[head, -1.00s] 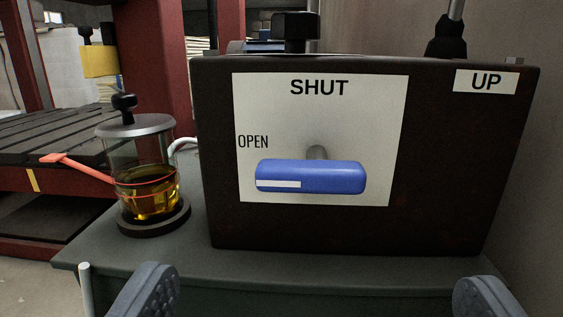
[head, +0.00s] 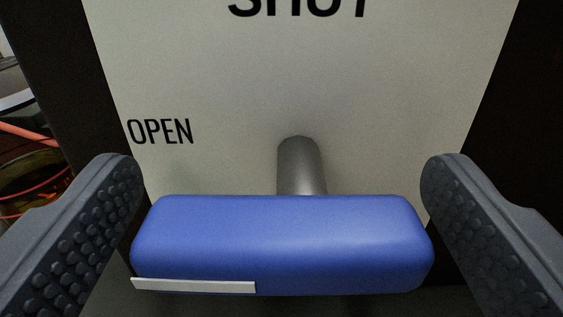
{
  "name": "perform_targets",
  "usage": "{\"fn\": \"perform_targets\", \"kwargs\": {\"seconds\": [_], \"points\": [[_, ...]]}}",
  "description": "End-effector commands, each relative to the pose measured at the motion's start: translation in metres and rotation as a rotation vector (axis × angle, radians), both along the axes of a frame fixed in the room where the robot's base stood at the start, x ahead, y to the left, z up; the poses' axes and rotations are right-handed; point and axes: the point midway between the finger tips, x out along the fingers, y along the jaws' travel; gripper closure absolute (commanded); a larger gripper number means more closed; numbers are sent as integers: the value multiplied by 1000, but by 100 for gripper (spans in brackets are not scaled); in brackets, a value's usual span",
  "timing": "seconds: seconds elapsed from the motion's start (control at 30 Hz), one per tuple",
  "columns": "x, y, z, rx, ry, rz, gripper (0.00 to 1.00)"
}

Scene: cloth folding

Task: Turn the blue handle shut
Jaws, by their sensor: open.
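The blue handle (head: 285,240) lies horizontal across the lower middle of the head view, on a grey metal stem (head: 300,168) that comes out of the panel. A white strip (head: 195,286) marks the lower left of the handle, on the side of the OPEN label (head: 160,131). The SHUT label (head: 298,8) is above the stem, partly cut off by the top edge. My gripper (head: 282,175) is open, with one finger beside each end of the handle. I cannot tell whether either finger touches it.
The pale label plate (head: 350,85) fills the view behind the handle, with the dark box (head: 520,130) at its sides. Part of the glass jar with amber liquid (head: 30,180) shows at the left edge, behind my left finger.

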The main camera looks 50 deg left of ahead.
Motion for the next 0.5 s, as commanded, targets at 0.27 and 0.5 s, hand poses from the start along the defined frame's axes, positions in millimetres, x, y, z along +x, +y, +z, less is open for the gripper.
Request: {"fn": "perform_targets", "kwargs": {"seconds": [0.27,0.5], "points": [[1,1,0,0,-1,0,18],[1,1,1,0,-1,0,57]]}}
